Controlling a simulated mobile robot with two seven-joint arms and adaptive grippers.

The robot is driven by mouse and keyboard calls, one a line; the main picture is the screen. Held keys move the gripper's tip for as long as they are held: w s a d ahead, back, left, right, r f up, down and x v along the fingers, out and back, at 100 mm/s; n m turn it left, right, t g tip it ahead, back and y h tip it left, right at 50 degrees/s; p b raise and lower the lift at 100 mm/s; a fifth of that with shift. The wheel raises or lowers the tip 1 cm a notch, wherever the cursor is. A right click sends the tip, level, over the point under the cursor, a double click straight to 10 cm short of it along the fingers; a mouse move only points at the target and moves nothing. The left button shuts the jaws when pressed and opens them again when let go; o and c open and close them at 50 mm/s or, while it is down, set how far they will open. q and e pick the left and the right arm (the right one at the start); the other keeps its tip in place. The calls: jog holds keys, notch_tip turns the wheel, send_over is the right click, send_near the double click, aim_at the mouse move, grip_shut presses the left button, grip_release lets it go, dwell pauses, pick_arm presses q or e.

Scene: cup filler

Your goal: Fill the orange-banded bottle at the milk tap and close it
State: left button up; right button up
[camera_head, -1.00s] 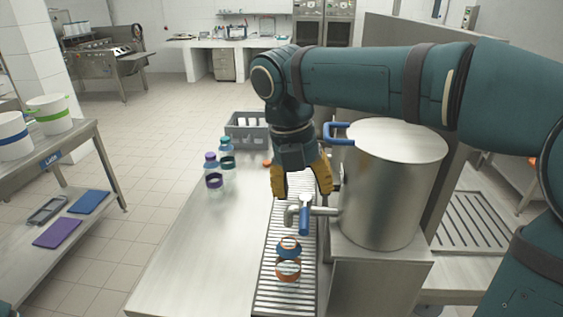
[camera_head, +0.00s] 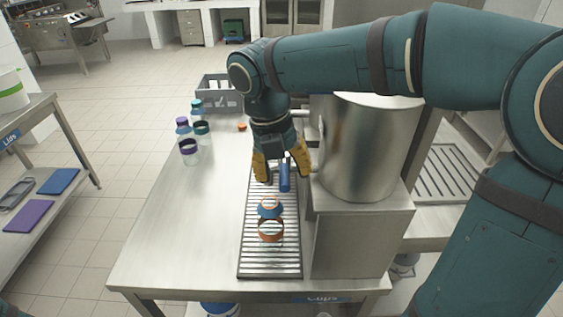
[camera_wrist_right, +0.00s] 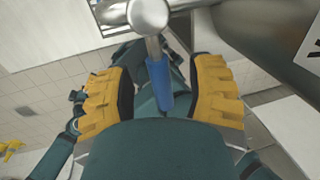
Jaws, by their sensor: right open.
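The orange-banded bottle (camera_head: 270,232) is clear and stands upright on the slatted drip tray (camera_head: 250,262), with a blue ring (camera_head: 269,209) showing at its top. I cannot tell its fill level. The tap's blue handle (camera_head: 284,178) sits on the side of the large steel milk tank (camera_head: 362,150). My right gripper (camera_head: 284,172) is open, with its yellow fingers on either side of the handle. In the right wrist view, the handle (camera_wrist_right: 158,80) lies between the spread fingers, apparently clear of both. My left gripper is out of view.
Several bottles with purple or teal bands (camera_head: 189,150) stand on the counter's left side. A small orange lid (camera_head: 242,127) lies near the grey crate (camera_head: 220,95) at the back. The counter's left front (camera_head: 190,220) is clear. The tank stands close right of the gripper.

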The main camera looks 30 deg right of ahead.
grip_shut()
dwell(0.3)
jog(key=shift+w+a+r+m+p, duration=0.1)
jog(key=shift+w+a+m+p, duration=0.2)
jog(key=shift+m+p, duration=0.45)
jog(key=shift+w+a+m+p, duration=0.2)
jog(key=shift+a+m+p, duration=0.15)
jog(key=shift+m, duration=0.6)
